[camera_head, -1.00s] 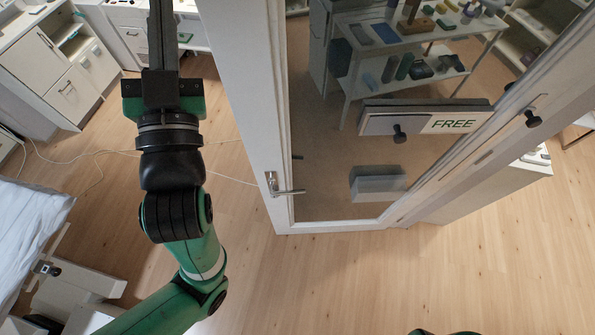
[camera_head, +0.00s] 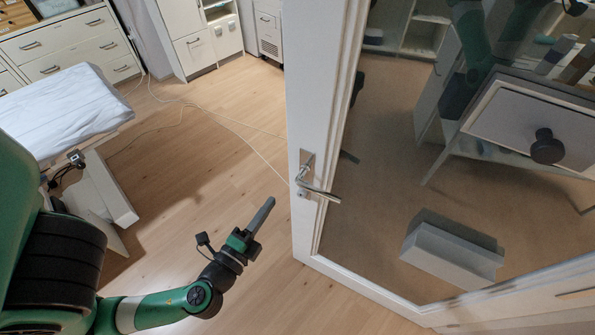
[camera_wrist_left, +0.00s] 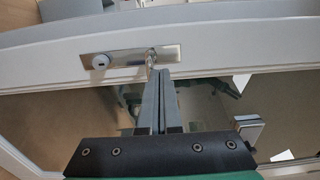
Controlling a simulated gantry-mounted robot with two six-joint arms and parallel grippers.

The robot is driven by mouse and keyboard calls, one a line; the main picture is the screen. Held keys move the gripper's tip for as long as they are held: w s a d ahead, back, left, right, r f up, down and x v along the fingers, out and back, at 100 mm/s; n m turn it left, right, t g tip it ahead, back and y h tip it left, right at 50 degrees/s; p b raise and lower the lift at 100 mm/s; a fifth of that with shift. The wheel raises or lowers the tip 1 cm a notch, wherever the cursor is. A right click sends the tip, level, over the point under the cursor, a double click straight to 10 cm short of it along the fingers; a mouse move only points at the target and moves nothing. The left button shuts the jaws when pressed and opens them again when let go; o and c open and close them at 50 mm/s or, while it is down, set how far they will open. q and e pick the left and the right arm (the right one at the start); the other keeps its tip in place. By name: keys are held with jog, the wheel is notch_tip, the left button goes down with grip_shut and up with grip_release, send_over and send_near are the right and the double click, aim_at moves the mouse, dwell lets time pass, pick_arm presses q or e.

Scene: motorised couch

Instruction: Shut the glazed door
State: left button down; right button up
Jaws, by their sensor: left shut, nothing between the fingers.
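The glazed door (camera_head: 305,130) has a white frame around a large pane. It stands open, its free edge over bare floor. A metal lever handle (camera_head: 318,192) sits on a plate near that edge. My left gripper (camera_head: 270,203) is shut and empty, just left of the door's edge and a little below the handle in the head view. In the left wrist view, the shut fingers (camera_wrist_left: 160,76) point at the door's handle plate (camera_wrist_left: 120,58), and their tips overlap the lever. I cannot tell whether they touch it. My right gripper is not in view.
A couch with a white sheet (camera_head: 65,110) stands at left. White cabinets (camera_head: 75,45) line the back. A thin cable (camera_head: 225,120) crosses the floor. Through the pane show a grey box (camera_head: 450,250) and a green arm reflection. A black knob (camera_head: 547,147) sits on a panel at right.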

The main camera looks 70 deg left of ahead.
aim_at(301, 159)
pick_arm(q)
jog(key=p+x, duration=0.3)
jog(key=x, duration=1.1)
jog(key=shift+p, duration=0.4)
jog(key=shift+d, duration=0.1)
